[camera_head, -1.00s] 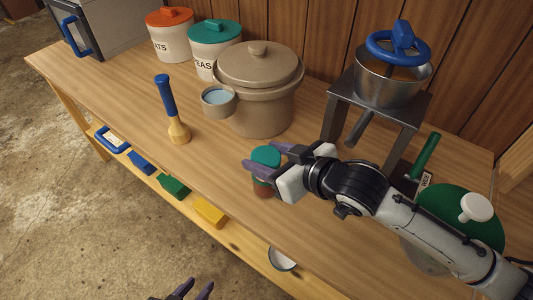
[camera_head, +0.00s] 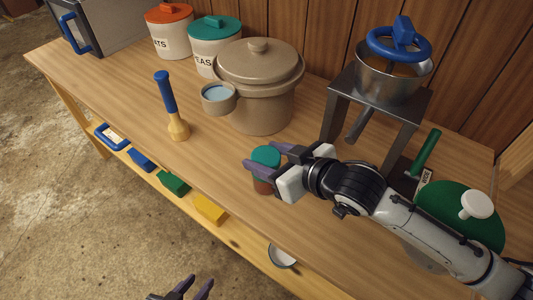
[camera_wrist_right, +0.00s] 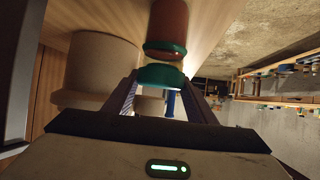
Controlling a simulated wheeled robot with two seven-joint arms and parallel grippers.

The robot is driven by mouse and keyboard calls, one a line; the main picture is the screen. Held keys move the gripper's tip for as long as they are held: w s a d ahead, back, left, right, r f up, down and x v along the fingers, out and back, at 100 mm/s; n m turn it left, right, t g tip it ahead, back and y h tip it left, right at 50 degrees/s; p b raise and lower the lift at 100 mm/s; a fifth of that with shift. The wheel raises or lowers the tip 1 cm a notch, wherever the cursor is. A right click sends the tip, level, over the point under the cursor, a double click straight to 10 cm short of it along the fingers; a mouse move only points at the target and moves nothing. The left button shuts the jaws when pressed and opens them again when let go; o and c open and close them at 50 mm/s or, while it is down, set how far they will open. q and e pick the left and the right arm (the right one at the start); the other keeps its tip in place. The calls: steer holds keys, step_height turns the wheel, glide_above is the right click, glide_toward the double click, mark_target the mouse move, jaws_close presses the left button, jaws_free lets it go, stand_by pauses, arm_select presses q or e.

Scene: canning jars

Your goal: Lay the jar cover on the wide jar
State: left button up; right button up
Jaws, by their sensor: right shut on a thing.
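My right gripper (camera_head: 262,160) is shut on the teal jar cover (camera_wrist_right: 160,76), which sits between its fingers in the right wrist view. The cover's round top (camera_head: 266,154) also shows in the head view, right over a jar. The jar (camera_head: 264,186) stands on the table and has red-brown contents. In the right wrist view the jar (camera_wrist_right: 170,20) has a teal band near its mouth, with a narrow pale strip between band and cover. I cannot tell whether the cover touches the jar. My left gripper (camera_head: 195,289) is open and empty at the bottom edge.
A tan lidded crock (camera_head: 258,105) stands behind the jar, with a small cup (camera_head: 218,98) beside it. A metal stand with a pot (camera_head: 390,80) is at the back right. The table front between is clear.

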steer(key=shift+f, duration=0.1)
steer(key=o, duration=1.1)
steer(key=v, duration=1)
steer(key=shift+d, duration=0.15)
steer(key=shift+s, duration=0.1)
